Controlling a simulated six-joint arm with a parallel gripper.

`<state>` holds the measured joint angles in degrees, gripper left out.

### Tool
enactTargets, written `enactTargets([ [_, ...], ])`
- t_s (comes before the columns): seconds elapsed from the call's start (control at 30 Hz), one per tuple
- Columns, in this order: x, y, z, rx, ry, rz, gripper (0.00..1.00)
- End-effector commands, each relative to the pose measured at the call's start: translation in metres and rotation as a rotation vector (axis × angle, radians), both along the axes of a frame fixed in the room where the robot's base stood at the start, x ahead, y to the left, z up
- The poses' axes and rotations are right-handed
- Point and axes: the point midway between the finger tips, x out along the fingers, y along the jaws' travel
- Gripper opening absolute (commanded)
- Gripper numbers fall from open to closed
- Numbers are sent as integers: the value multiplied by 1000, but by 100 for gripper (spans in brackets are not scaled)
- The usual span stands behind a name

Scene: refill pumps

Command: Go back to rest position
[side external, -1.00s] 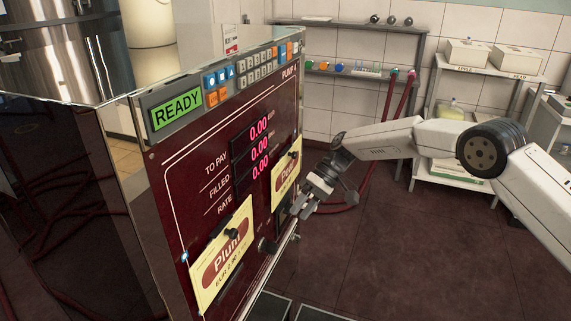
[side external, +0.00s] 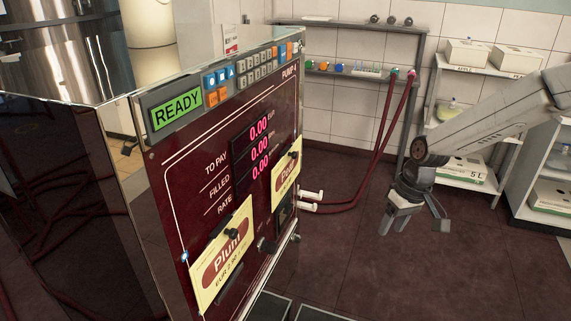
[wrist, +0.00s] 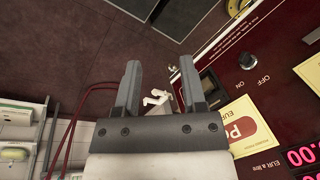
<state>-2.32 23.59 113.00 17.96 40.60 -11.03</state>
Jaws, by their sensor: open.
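My gripper (side external: 413,220) hangs in free air to the right of the pump, pointing down, with its two fingers apart and nothing between them. In the wrist view my gripper (wrist: 130,90) also shows open and empty. The dark red pump (side external: 215,165) stands at the left with a green READY display (side external: 177,110) and pink readouts of 0.00. Two yellow cards hang on its front, a Plum card (side external: 222,257) and a second card (side external: 286,174). White nozzles (side external: 310,201) with red hoses sit at the pump's far side, apart from my gripper.
Red hoses (side external: 379,150) run from the back wall down to the pump. A white shelf unit (side external: 485,70) with boxes stands behind my arm, and another shelf (side external: 540,160) is at the right edge. The dark tiled floor (side external: 350,270) between is clear.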

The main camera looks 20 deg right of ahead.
Motion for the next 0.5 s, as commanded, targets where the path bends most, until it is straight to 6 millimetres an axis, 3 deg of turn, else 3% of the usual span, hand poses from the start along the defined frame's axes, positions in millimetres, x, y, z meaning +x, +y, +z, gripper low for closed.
enactTargets([
  [0.5, -114, -47, 0, -180, -135, -25, 53],
])
